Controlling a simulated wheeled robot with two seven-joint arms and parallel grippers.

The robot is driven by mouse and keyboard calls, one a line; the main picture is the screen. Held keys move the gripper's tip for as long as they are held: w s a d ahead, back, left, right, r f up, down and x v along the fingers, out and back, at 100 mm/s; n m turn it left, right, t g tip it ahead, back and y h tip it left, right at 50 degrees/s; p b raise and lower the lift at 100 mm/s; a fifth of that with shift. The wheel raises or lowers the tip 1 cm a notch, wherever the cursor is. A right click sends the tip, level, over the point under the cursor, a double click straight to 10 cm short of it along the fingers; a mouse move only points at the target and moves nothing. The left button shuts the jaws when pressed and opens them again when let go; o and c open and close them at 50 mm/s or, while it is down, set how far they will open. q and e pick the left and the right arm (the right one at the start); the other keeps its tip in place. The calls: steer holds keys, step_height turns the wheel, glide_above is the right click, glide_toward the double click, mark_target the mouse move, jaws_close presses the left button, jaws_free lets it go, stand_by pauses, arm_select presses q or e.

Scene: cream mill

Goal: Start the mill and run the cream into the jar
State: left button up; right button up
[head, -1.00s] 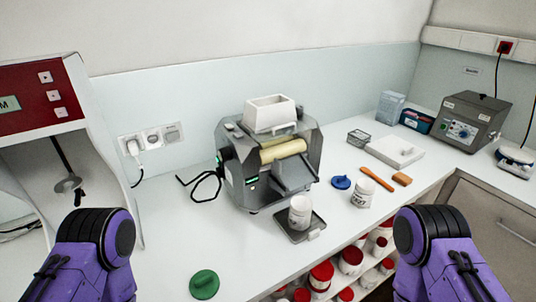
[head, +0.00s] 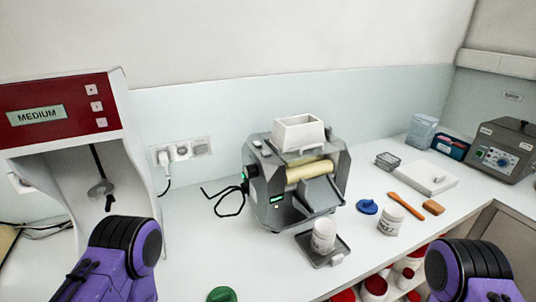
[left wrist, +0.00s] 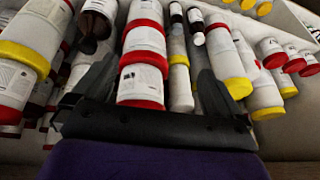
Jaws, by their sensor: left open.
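The grey mill (head: 265,207) stands on the counter with a white hopper (head: 300,132) on top and pale yellow rollers (head: 309,171) below. Its front has a small green display (head: 277,198), too small to read. A sloping grey apron (head: 322,192) leads down at the front. A white jar (head: 323,236) stands open-side unclear on a grey plate (head: 320,261) below it. My right gripper is out of view.
A blue lid (head: 367,206), an orange spatula (head: 406,206) and an orange block (head: 433,207) lie right of the mill. A green lid (head: 221,294) lies at the front. A red-fronted machine reading MEDIUM (head: 62,112) stands left. Red-lidded jars (head: 376,285) fill shelves below the counter.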

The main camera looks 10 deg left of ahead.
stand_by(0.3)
arm_select(q)
jaws_close()
stand_by(1.6)
